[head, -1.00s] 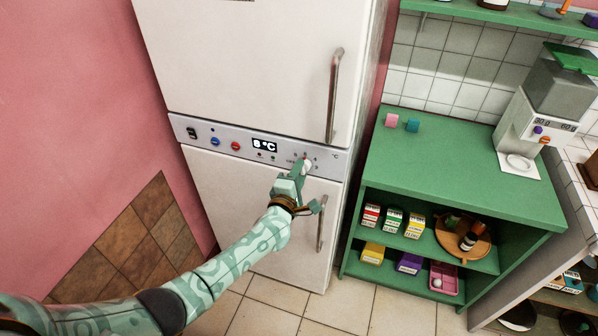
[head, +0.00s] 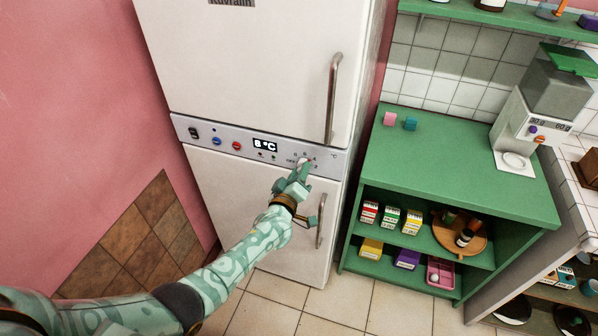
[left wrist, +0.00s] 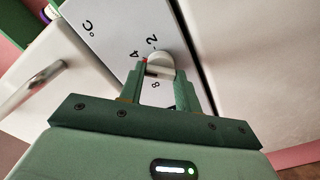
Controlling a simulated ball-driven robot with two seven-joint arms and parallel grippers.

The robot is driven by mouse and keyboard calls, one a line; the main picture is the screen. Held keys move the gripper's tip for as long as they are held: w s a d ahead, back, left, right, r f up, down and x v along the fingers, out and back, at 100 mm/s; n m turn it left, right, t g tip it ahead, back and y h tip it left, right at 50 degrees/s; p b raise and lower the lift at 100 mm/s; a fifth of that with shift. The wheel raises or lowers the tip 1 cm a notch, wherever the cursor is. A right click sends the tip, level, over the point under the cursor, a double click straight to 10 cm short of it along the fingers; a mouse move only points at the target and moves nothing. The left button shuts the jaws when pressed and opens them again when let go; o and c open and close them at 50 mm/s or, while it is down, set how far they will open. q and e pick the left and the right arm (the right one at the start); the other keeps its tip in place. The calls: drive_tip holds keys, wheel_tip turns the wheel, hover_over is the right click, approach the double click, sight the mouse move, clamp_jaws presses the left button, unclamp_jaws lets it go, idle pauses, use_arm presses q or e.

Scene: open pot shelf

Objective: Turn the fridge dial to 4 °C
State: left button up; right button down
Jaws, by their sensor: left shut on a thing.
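The fridge dial (head: 304,162) is a small white knob at the right of the grey control panel, with numbers around it. The display (head: 265,145) reads 8 °C. My left gripper (head: 301,170) is shut on the dial. In the left wrist view, the two green fingers (left wrist: 160,76) sit on either side of the white dial (left wrist: 161,61). The printed 4, 2 and 8 show around it, and a red mark at the dial's edge lies close to the 4. The fingers hide part of the scale. My right gripper is not in view.
The upper door handle (head: 333,98) stands above the panel and the lower handle (head: 321,220) is close to my left wrist. A rocker switch (head: 193,132) and two round buttons sit at the panel's left. A green shelf unit (head: 455,165) stands to the right.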

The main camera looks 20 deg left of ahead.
use_arm(q)
drive_tip(key=shift+f+m, duration=0.1)
drive_tip(key=shift+m, duration=0.5)
drive_tip(key=o, duration=1)
drive_tip(key=shift+s, duration=0.15)
drive_tip(key=s+p, duration=0.1)
drive_tip(key=s, duration=0.4)
drive_tip(key=s+p, duration=0.1)
drive_tip(key=s, duration=0.4)
drive_tip(key=s+p, duration=0.2)
drive_tip(key=s, duration=0.4)
drive_tip(key=shift+a, duration=0.25)
